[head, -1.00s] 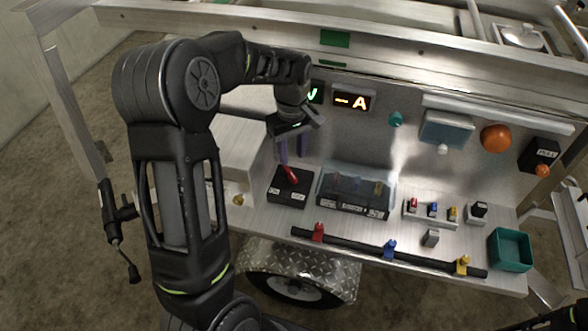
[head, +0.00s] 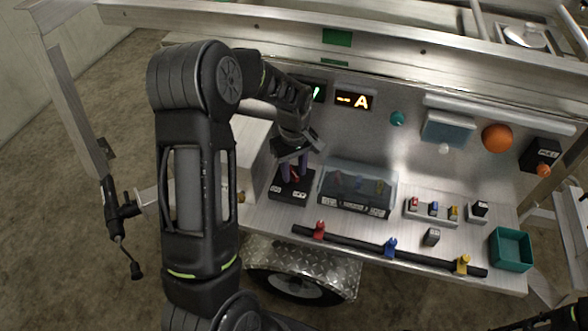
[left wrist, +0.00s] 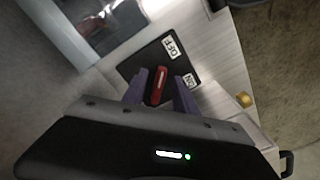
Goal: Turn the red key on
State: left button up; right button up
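The red key (left wrist: 157,86) sits on a black switch box (head: 284,191) with white ON and OFF labels. In the left wrist view the OFF label (left wrist: 170,46) and the ON label (left wrist: 189,80) lie beside the key, whose handle points between them. My left gripper (head: 295,175) is down over the box with its purple fingers on either side of the key. The left wrist view shows the fingers (left wrist: 158,92) apart, with small gaps beside the key. In the head view the fingers partly hide the key. My right gripper is not seen.
A clear-covered box (head: 357,188) stands just right of the switch box. A black bar (head: 355,243) with coloured clips runs along the front. A teal bin (head: 511,249) stands at the right end. A brass knob (left wrist: 244,99) is near the switch box.

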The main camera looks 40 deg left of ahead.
pick_arm(q)
grip_shut()
dwell(0.3)
jog(key=shift+m, duration=0.3)
jog(key=m+b, duration=0.1)
jog(key=m, duration=0.1)
jog(key=shift+s+a+m, duration=0.1)
jog(key=shift+s+m, duration=0.05)
jog(key=shift+m, duration=0.15)
jog(key=m, duration=0.4)
jog(key=shift+s+a+b, duration=0.15)
jog(key=shift+a+b, duration=0.05)
jog(key=shift+b, duration=0.15)
jog(key=m, duration=0.5)
jog(key=shift+a+m, duration=0.25)
jog(key=shift+m, duration=0.15)
jog(key=m, duration=0.4)
jog(key=shift+a+m+b, duration=0.2)
jog(key=shift+m+b, duration=0.1)
jog(key=shift+m, duration=0.1)
